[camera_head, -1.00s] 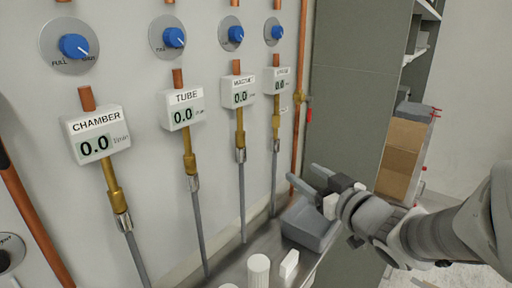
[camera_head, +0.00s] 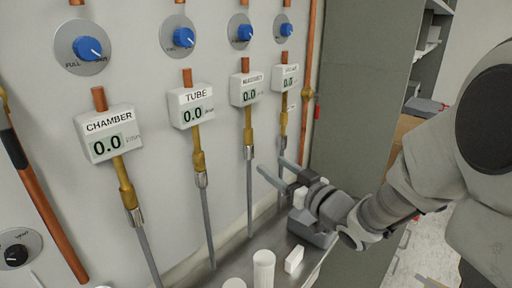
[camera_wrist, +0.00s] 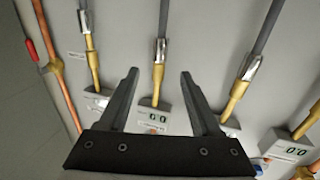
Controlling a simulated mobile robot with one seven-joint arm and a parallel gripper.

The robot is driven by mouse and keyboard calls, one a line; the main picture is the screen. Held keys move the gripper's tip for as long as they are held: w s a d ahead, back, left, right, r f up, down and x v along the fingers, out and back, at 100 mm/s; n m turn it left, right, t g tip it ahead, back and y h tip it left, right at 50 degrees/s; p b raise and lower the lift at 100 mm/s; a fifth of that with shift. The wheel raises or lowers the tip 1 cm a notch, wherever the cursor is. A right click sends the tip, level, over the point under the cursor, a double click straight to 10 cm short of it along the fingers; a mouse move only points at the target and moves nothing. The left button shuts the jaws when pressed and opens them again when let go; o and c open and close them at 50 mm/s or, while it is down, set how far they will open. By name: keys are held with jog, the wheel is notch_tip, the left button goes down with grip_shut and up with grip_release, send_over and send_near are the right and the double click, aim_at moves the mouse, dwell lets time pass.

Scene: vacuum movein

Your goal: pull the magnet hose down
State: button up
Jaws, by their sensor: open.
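Several grey hoses hang from brass fittings under labelled flow displays on the wall. The third hose from the left (camera_head: 250,200) hangs under a display (camera_head: 250,89) whose label is too blurred to read surely; I take it as the magnet hose. My gripper (camera_head: 270,165) is open and empty, just right of this hose in the head view. In the wrist view, the gripper (camera_wrist: 160,72) has its fingers on either side of that hose's silver and brass connector (camera_wrist: 159,62); contact cannot be told. The fourth hose (camera_head: 281,180) is partly behind the fingers.
The chamber hose (camera_head: 150,255) and tube hose (camera_head: 208,225) hang to the left. A metal bench (camera_head: 225,268) below holds white cylinders (camera_head: 263,268), a white block (camera_head: 294,259) and a grey box (camera_head: 312,230). A grey cabinet (camera_head: 360,100) stands to the right.

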aim_at(252, 151)
jog(key=x, duration=0.9)
jog(key=shift+w+a+p, duration=0.15)
jog(key=shift+p, duration=0.15)
grip_shut()
dwell(0.9)
